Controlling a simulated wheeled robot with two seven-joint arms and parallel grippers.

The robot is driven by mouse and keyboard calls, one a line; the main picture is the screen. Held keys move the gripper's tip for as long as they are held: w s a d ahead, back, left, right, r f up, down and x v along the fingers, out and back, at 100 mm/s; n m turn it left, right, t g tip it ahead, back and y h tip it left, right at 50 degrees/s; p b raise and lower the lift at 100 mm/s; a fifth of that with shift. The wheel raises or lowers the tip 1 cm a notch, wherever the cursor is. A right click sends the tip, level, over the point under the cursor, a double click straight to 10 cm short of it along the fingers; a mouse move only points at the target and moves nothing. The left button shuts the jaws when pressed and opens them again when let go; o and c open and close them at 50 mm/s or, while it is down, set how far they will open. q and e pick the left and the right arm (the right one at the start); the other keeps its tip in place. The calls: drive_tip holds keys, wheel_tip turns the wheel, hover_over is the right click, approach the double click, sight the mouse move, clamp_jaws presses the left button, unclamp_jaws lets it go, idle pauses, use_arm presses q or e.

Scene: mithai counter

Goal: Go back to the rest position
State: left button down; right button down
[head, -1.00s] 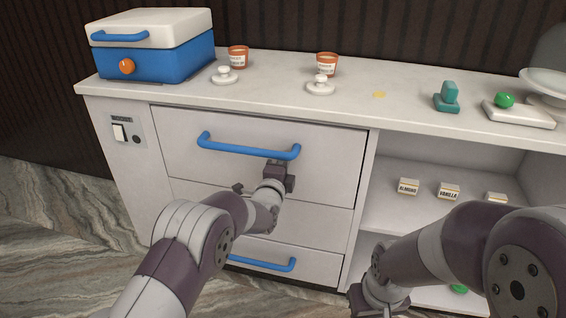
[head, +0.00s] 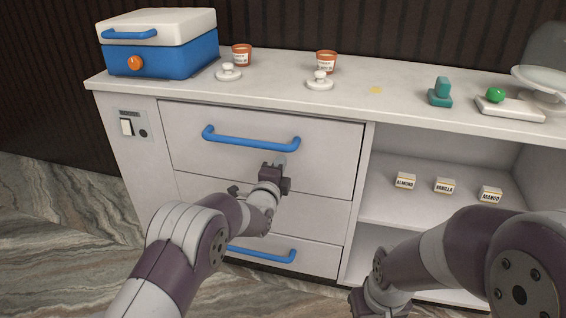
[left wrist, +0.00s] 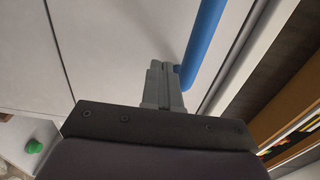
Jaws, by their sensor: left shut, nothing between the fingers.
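My left gripper (head: 281,160) is shut and empty, in front of the cabinet just below the right end of the top drawer's blue handle (head: 250,143). In the left wrist view its closed grey fingers (left wrist: 162,82) are close to the blue handle (left wrist: 205,40); whether they touch it I cannot tell. The top drawer (head: 200,118) looks closed. My right arm reaches in from the lower right; its fingers are out of view.
The counter (head: 400,105) holds a blue cooler box (head: 165,60), two orange-brown cups (head: 326,62), white-knobbed lids (head: 320,80) and a teal stamp-like object (head: 441,92). Open shelves (head: 385,205) on the right hold small labelled boxes (head: 445,186). A lower blue handle (head: 262,254) is beneath my left arm.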

use_arm(q)
drive_tip(key=p+v, duration=0.2)
drive_tip(key=v, duration=0.7)
drive_tip(key=s+a+f+n+g+y, duration=0.2)
drive_tip(key=s+a+f+n+g, duration=0.1)
drive_tip(key=s+f+n+g, duration=0.25)
drive_tip(key=s+a+f+n+g+y, duration=0.1)
drive_tip(key=s+a+f+n+g, duration=0.35)
drive_tip(key=s+f+n, duration=0.2)
drive_tip(key=s+a+r+n+g+y, duration=0.1)
drive_tip(key=s+a+r+n+g, duration=0.25)
drive_tip(key=s, duration=0.55)
drive_tip(key=s+a+r+n+g+y, duration=0.1)
drive_tip(key=s+a+n+g+y, duration=0.15)
drive_tip(key=s+a+n, duration=0.5)
wheel_tip(320, 180, up, 36)
drive_tip(key=s+m+p, duration=0.1)
drive_tip(key=p, duration=3.3)
drive_tip(key=shift+s+a+m+h, duration=0.2)
drive_tip(key=shift+s+m+h, duration=0.1)
drive_tip(key=shift+h, duration=0.15)
